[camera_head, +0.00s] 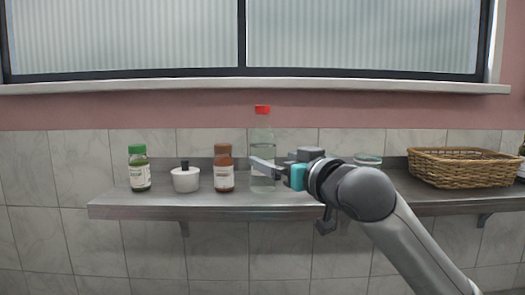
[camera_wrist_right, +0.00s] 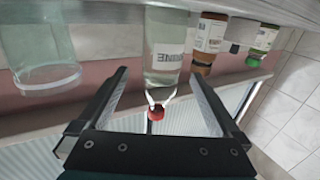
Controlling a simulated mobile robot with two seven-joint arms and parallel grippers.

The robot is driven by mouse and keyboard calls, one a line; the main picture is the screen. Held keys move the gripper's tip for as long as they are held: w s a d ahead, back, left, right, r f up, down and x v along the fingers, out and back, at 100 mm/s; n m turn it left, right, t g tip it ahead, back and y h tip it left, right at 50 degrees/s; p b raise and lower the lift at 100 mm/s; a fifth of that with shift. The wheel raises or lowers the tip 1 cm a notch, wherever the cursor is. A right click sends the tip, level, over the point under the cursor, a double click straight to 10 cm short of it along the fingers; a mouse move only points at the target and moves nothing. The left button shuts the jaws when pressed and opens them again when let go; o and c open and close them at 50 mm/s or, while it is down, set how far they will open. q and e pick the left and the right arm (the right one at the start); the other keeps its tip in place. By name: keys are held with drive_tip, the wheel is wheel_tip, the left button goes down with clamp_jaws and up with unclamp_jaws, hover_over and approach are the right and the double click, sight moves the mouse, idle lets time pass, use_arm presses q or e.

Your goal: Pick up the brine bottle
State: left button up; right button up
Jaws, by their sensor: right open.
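The brine bottle (camera_head: 262,132) is clear, with a red cap, and stands upright on the grey shelf. It also shows in the right wrist view (camera_wrist_right: 166,50), its white label reading partly as "BRINE". My right gripper (camera_head: 262,168) is open at the bottle, one finger crossing in front of its lower part in the head view. In the wrist view the bottle appears in the gap between the two fingertips (camera_wrist_right: 160,74), with no clear contact. The arm hides some of the shelf on the right. My left gripper is not in view.
On the shelf (camera_head: 130,205), left of the bottle, stand a brown-capped bottle (camera_head: 223,172), a white lidded pot (camera_head: 185,180) and a green-capped bottle (camera_head: 139,172). A glass container (camera_head: 368,159) shows behind my arm. A wicker basket (camera_head: 465,170) stands at the right.

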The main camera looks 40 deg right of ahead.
sight(262, 156)
drive_tip(key=shift+f+p+x, duration=0.15)
drive_tip(key=shift+p+x, duration=0.35)
drive_tip(key=shift+x, duration=1.1)
drive_tip(key=shift+f+p+x, duration=0.15)
drive_tip(key=shift+p+x, duration=0.35)
drive_tip(key=shift+x, duration=1.1)
drive_tip(key=shift+a, duration=0.15)
drive_tip(key=shift+r, duration=0.1)
drive_tip(key=c, duration=1.1)
